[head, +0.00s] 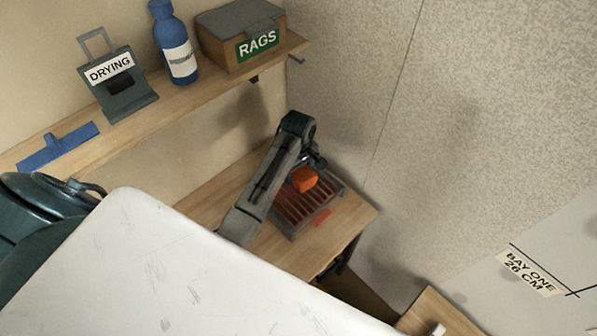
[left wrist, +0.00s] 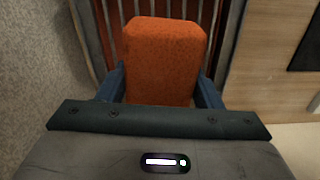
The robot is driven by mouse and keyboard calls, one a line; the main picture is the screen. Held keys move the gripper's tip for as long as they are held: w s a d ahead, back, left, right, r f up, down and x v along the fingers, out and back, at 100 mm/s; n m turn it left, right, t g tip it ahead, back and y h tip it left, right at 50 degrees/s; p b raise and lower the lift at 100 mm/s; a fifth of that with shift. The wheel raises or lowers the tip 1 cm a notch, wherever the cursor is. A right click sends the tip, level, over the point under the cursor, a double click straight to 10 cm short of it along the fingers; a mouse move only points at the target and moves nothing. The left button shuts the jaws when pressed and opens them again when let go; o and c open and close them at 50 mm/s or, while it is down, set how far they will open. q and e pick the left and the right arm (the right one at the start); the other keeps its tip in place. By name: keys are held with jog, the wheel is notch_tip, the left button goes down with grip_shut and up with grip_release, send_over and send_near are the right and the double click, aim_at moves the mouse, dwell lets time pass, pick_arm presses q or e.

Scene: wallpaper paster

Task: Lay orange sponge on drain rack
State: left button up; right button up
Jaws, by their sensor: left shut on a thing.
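The orange sponge (head: 304,179) is held in my left gripper (head: 311,171), over the drain rack (head: 299,215). I cannot tell whether the sponge touches the bars. My right gripper is not in view.
A wooden shelf (head: 210,86) above holds a DRYING stand (head: 122,98), a blue bottle (head: 176,48), a RAGS box (head: 243,45) and a blue tool (head: 58,146). A speckled wall (head: 480,120) stands right of the rack. A large white surface (head: 150,265) fills the lower left.

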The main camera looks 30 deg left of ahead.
pick_arm(q)
jog(key=shift+s+d+f, duration=0.25)
jog(key=s+d+b, duration=0.1)
jog(key=s, duration=0.1)
jog(key=s+d+f+b, duration=0.2)
jog(key=s, duration=0.1)
jog(key=shift+s+d+b, duration=0.35)
jog(key=shift+b, duration=0.05)
jog(key=s+d+n+b, duration=0.1)
jog(key=s+d+b, duration=0.2)
jog(key=s, duration=0.5)
jog(key=w+a+p, duration=0.1)
jog(key=w+a, duration=0.1)
jog(key=w, duration=0.2)
jog(key=w+a+p, duration=0.2)
jog(key=w, duration=0.3)
jog(key=w+a+p, duration=0.2)
jog(key=w+a, duration=0.1)
jog(key=w, duration=0.2)
jog(key=shift+f, duration=0.2)
jog(key=shift+f+p, duration=0.4)
jog(key=shift+p, duration=0.1)
notch_tip(320, 180, down, 2)
jog(key=shift+w+a+f+p, duration=0.1)
jog(key=shift+f+p, duration=0.05)
jog(key=shift+p, duration=0.35)
jog(key=shift+f, duration=0.3)
jog(key=shift+f, duration=0.15)
